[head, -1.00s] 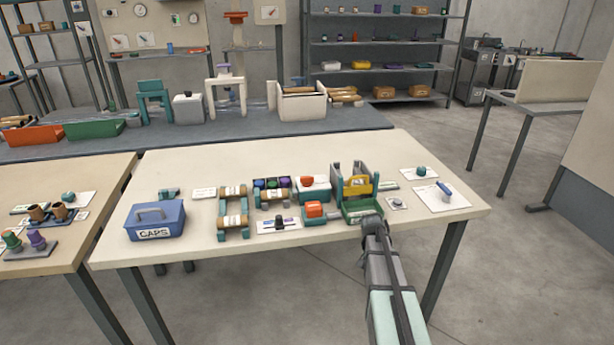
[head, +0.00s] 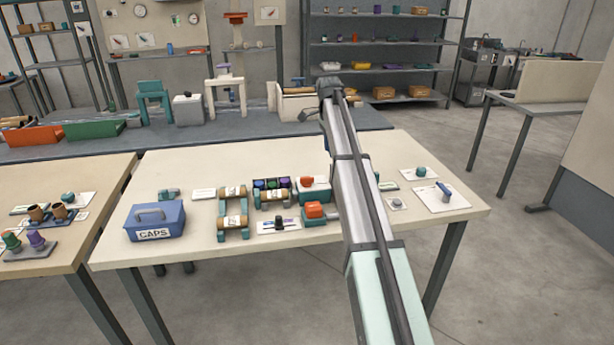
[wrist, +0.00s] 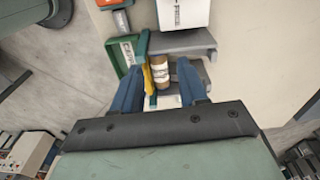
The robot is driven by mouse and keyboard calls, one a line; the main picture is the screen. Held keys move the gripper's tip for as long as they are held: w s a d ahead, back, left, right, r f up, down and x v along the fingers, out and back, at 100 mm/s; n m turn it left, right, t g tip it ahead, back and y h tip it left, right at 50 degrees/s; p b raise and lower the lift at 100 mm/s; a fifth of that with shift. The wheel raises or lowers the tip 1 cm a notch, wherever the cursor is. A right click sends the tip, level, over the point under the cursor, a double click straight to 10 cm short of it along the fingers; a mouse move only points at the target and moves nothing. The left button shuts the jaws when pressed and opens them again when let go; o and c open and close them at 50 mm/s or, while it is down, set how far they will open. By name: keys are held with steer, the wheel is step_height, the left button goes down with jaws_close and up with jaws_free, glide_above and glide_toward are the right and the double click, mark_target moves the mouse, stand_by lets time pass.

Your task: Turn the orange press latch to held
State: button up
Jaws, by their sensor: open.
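I cannot tell for sure which is the press latch. My gripper (head: 310,113) is raised high above the table. Its blue fingers (wrist: 160,66) are spread and empty, over a grey holder with a tube, touching neither orange part.
My arm hides the grey holder (wrist: 185,42) and green tray (wrist: 125,58) in the head view. Left stand teal roller stands (head: 232,205) and a blue CAPS box (head: 155,220). The table's back left is clear.

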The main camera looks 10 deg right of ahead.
steer(key=r, duration=0.2)
glide_above(307, 177)
steer(key=shift+m+y, duration=0.3)
steer(key=shift+y, duration=0.1)
step_height(307, 177, down, 14)
steer(key=shift+f, duration=0.1)
jaws_close()
